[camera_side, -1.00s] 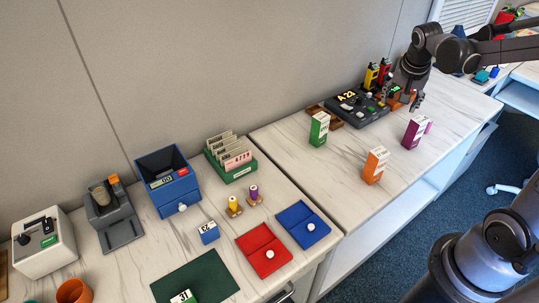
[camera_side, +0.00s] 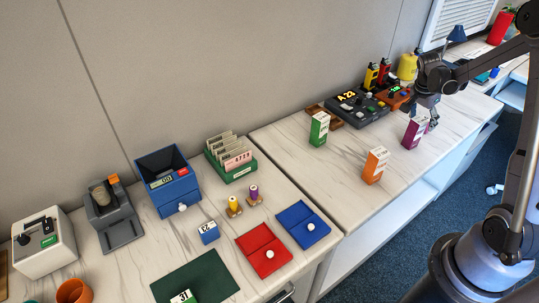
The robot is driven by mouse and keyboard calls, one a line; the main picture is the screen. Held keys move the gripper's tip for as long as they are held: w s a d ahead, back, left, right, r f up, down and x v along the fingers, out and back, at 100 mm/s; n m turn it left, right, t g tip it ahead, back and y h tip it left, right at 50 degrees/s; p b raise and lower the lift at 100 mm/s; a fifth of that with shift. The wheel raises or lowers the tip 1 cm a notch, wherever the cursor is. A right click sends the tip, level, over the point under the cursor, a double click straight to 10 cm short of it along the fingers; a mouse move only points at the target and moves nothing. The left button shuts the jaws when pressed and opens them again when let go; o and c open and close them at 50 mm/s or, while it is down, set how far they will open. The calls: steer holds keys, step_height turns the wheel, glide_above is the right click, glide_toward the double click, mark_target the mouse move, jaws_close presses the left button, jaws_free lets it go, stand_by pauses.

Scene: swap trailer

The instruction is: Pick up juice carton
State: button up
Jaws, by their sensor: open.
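Three juice cartons stand upright on the right-hand counter. The green and white carton (camera_side: 319,129) is at the left, the orange and white carton (camera_side: 375,165) is near the front edge, and the purple and white carton (camera_side: 413,133) is at the right. My gripper (camera_side: 432,122) is open and points down, just behind and to the right of the purple carton. It is close to that carton's upper part; I cannot tell whether they touch. The fingertips are small and partly hidden.
A dark device with a lit display (camera_side: 357,107) and an orange box (camera_side: 394,98) stand behind the cartons. A red tray (camera_side: 264,262), a blue tray (camera_side: 292,213) and a green card holder (camera_side: 238,172) lie on the left-hand counter. Counter is clear between the cartons.

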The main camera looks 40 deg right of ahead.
steer(key=shift+w+x, duration=0.15)
steer(key=shift+x, duration=1.2)
steer(key=shift+w+x, duration=0.2)
steer(key=shift+x, duration=1.1)
steer(key=shift+a, duration=0.1)
steer(key=shift+c, duration=0.3)
jaws_close()
